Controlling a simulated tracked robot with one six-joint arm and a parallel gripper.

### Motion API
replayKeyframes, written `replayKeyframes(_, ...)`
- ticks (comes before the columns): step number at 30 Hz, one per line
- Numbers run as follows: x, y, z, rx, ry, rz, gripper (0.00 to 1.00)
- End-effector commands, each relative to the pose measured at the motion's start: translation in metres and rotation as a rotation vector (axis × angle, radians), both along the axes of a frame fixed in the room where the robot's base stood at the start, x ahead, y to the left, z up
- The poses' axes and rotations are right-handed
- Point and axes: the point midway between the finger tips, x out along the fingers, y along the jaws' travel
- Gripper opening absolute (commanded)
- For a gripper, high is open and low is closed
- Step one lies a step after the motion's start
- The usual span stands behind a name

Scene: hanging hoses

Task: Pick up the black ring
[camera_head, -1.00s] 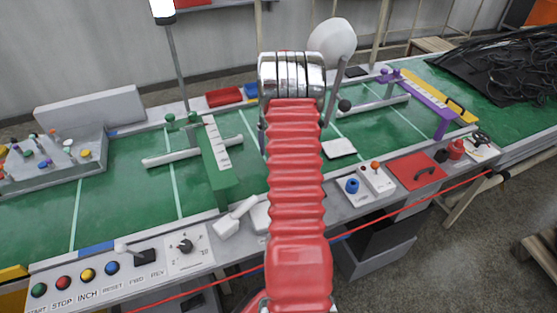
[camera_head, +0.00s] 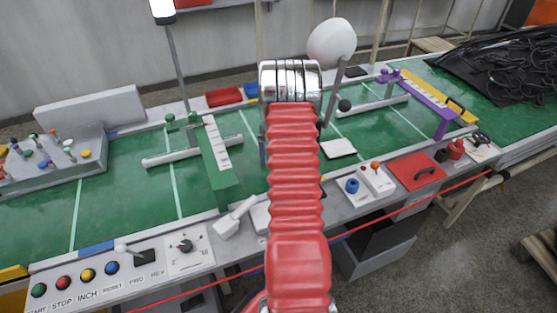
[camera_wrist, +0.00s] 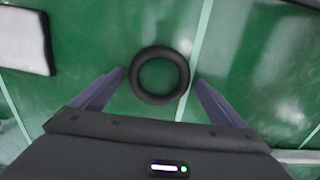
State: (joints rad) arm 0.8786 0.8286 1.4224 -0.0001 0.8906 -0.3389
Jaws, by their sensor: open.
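The black ring (camera_wrist: 160,98) lies flat on the green belt (camera_wrist: 60,95) in the wrist view, near the picture's middle. My gripper (camera_wrist: 159,79) is open, with one finger to the left of the ring and one to the right. The ring lies between and slightly beyond the fingertips, and nothing is held. I cannot tell the height of the fingertips above the belt. In the head view my red arm covers the middle of the belt, and I cannot make out the ring there.
A white pad (camera_head: 338,148) lies on the belt right of my arm; a dark-edged white pad (camera_wrist: 22,40) shows upper left in the wrist view. A green bridge (camera_head: 216,158) stands left, a purple one (camera_head: 428,105) right. Control panels and a red cord (camera_head: 400,209) line the front.

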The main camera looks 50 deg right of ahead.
Motion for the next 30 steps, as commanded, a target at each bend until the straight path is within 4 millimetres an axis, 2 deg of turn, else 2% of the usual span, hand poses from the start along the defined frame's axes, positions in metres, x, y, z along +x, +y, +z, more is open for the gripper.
replayKeyframes(7,0.0001,0.0000,0.0002,0.000,0.000,0.000,0.94)
replayKeyframes(26,0.0003,0.0003,0.0002,0.000,0.000,0.001,0.49)
replayKeyframes(30,0.0004,0.0003,0.0002,0.000,0.000,0.001,0.49)
